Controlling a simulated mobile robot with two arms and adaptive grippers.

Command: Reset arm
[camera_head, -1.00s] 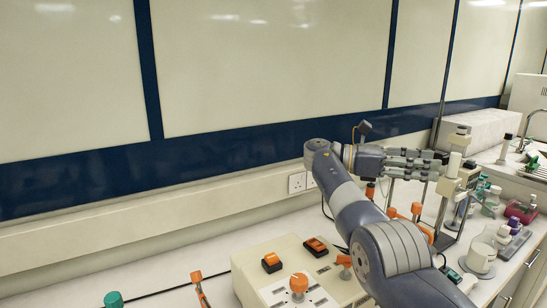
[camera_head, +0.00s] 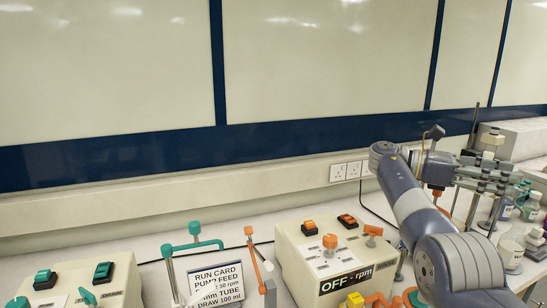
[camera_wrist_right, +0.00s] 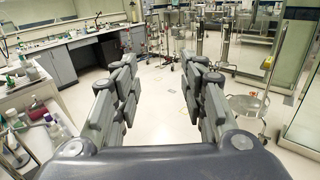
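My right arm reaches in from the lower right of the head view. Its gripper (camera_head: 487,176) is stretched out to the right above the bench, beside a column stand. In the right wrist view the two fingers of this gripper (camera_wrist_right: 160,92) stand well apart, with only floor showing between them. It is open and holds nothing. My left arm and left gripper are not in either view.
A beige box marked "OFF - rpm" (camera_head: 336,262) with orange switches stands left of my right arm. A run card (camera_head: 216,284) and green and orange clamps stand beside it. Another box (camera_head: 70,288) with green switches is at lower left. Bottles (camera_head: 510,246) stand at right.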

